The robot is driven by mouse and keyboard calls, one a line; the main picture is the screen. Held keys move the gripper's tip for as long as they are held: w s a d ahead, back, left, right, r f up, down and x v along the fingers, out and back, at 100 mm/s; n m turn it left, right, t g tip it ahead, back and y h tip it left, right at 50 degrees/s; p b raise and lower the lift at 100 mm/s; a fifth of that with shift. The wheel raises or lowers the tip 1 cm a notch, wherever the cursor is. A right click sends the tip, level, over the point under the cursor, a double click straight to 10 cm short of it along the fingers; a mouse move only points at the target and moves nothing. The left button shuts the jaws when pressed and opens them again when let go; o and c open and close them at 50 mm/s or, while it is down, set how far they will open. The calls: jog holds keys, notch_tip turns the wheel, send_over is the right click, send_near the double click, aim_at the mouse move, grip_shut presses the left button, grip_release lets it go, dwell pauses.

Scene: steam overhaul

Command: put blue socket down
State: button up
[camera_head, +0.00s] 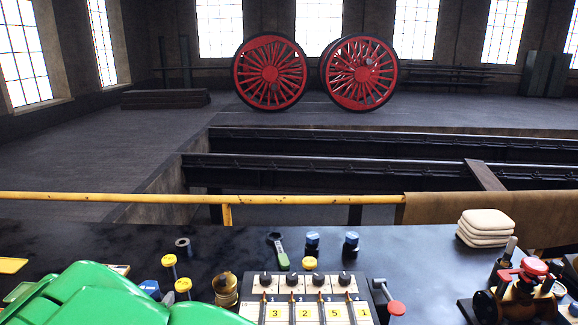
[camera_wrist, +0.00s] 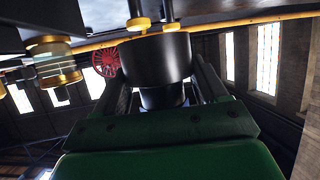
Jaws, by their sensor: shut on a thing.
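In the wrist view my gripper (camera_wrist: 160,98) is shut on a dark, stepped cylinder (camera_wrist: 157,58). I take it to be the blue socket, though no blue shows on it from here. In the head view my green arm fills the lower left and hides the jaws and the held piece. Two other sockets with blue bands and black lower parts stand upright on the dark bench (camera_head: 228,244), one at the middle (camera_head: 312,240) and one to its right (camera_head: 351,241). A small blue item (camera_head: 150,287) shows beside my arm; I cannot tell what it is.
Yellow-topped pieces (camera_head: 169,261), a brass piece (camera_head: 226,288), a dark ring (camera_head: 183,244) and a green-handled wrench (camera_head: 280,251) stand or lie nearby. A numbered panel (camera_head: 304,307) is at the front. White pads (camera_head: 485,226) and a red-handled valve (camera_head: 525,285) are at right.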

jog(key=w+r, duration=0.6)
jog(key=w, duration=0.7)
jog(key=w+d+r, duration=0.3)
jog(key=w+d, duration=0.6)
jog(key=d, duration=0.1)
jog(key=w+d+m+h, duration=0.2)
jog(key=d+m+h, duration=0.1)
jog(key=d, duration=1.5)
jog(key=w+d+m+h, duration=0.2)
jog(key=d+h, duration=0.1)
jog(key=d, duration=1.5)
jog(key=w+d+f+m+g+h, duration=0.1)
jog(key=w+d+f, duration=0.25)
jog(key=d, duration=0.45)
jog(key=w+d+f+m+h, duration=0.2)
jog(key=w+d+f, duration=0.15)
jog(key=d, duration=0.55)
jog(key=w+d+f+m+g+h, duration=0.1)
jog(key=w+d+f, duration=0.2)
jog(key=w+d, duration=0.35)
jog(key=shift+s+d+f, duration=0.3)
jog(key=shift+f, duration=1.35)
jog(key=shift+s+d+f, duration=0.25)
jog(key=shift+d+f, duration=0.1)
jog(key=shift+f, duration=1.35)
jog(key=shift+s+d+f, duration=0.3)
jog(key=shift+f, duration=1.35)
jog(key=shift+f, duration=0.4)
